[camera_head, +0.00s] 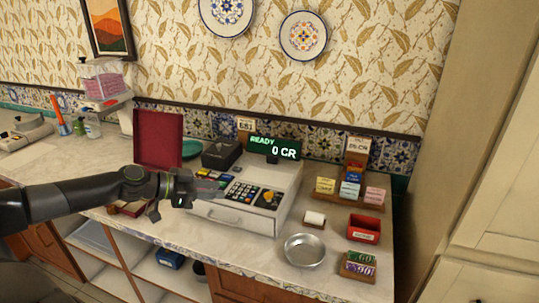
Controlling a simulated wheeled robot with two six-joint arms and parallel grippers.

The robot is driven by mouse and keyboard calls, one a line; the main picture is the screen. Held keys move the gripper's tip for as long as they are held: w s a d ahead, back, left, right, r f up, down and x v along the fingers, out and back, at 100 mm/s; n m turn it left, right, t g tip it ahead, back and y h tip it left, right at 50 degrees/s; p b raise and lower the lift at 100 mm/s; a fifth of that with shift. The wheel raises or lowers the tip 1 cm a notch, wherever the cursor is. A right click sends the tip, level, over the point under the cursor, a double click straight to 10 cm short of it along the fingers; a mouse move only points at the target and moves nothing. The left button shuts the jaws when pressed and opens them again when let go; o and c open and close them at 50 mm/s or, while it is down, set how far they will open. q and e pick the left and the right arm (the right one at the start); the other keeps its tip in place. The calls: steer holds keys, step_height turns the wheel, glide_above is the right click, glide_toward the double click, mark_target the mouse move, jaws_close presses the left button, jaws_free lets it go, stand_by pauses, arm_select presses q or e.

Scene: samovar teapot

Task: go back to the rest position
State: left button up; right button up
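My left arm comes in from the left, over the counter. My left gripper (195,189) is in front of the white cash register (245,205), near its left side and its keys. The fingers are dark and small in the picture, so I cannot tell whether they are open or shut. A small reddish spot shows by the fingertips, and I cannot tell if it is held. My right gripper is not in view.
A green display (273,149) reads "READY 0 CR". A dark red open lid (158,139) stands behind my arm. A metal bowl (304,250), a red tray (364,229) and a card rack (349,188) stand right of the register.

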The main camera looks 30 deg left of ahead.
arm_select(q)
steer(key=s+d+f+g+y, duration=0.3)
steer(key=s+d+f+g, duration=0.4)
steer(key=s+d+f, duration=1.4)
steer(key=s+a+f+n+y, duration=0.1)
steer(key=s+a+n+y, duration=0.35)
steer(key=n+y, duration=0.2)
step_height(320, 180, down, 24)
steer(key=a+f+g+h, duration=0.1)
steer(key=a+g, duration=0.1)
steer(key=s+d+f+g, duration=0.1)
steer(key=s+f, duration=1.3)
steer(key=f, duration=0.1)
steer(key=shift+s+d, duration=0.35)
